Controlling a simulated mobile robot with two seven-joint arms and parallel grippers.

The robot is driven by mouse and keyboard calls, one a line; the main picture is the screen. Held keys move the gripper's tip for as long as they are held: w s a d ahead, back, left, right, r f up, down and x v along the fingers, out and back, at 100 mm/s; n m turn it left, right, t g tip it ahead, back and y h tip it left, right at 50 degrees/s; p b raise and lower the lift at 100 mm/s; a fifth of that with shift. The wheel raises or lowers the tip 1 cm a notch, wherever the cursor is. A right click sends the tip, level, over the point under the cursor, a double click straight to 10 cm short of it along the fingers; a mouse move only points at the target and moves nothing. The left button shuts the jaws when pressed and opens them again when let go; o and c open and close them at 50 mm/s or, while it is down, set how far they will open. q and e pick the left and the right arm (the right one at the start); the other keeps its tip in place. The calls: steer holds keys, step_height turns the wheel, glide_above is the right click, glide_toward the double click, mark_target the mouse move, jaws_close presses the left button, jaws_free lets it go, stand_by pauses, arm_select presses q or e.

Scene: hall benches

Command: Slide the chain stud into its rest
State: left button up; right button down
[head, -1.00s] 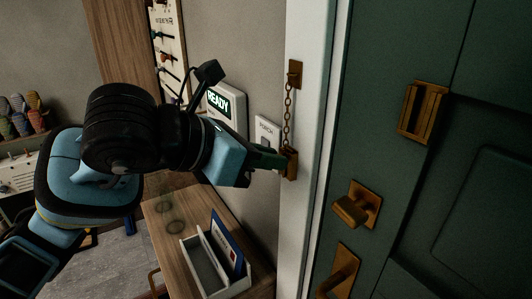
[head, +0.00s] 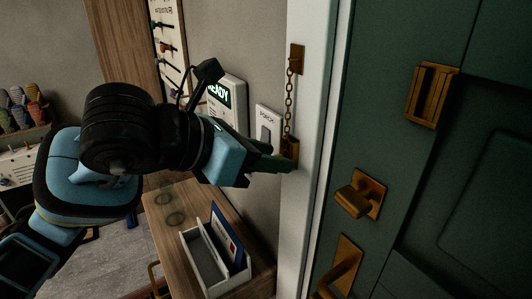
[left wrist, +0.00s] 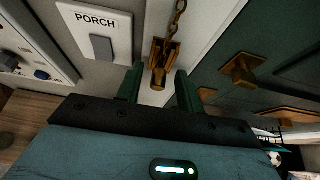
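The brass chain (head: 289,95) hangs from a plate (head: 297,58) on the white door frame. In the left wrist view the chain (left wrist: 178,20) runs down to a brass rest (left wrist: 165,50), and the rounded brass end of the stud (left wrist: 158,80) shows below it. The stud seems to sit in the rest; how deep I cannot tell. My left gripper (head: 277,157) is at the rest (head: 291,150) in the head view. In the left wrist view its green fingers (left wrist: 158,90) stand apart on either side of the stud, with gaps visible. My right gripper is out of view.
The green door, right of the frame, carries a slotted brass track (head: 432,95), a knob (head: 360,195) and a lever handle (head: 340,270). A PORCH switch (head: 267,127) and a READY panel (head: 225,100) are on the wall. A letter tray (head: 215,262) stands on the wooden bench below.

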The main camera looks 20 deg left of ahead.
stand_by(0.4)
arm_select(q)
steer(key=v, duration=0.8)
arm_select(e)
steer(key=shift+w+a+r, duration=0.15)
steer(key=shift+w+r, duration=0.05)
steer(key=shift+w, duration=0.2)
arm_select(q)
steer(key=shift+w, duration=0.1)
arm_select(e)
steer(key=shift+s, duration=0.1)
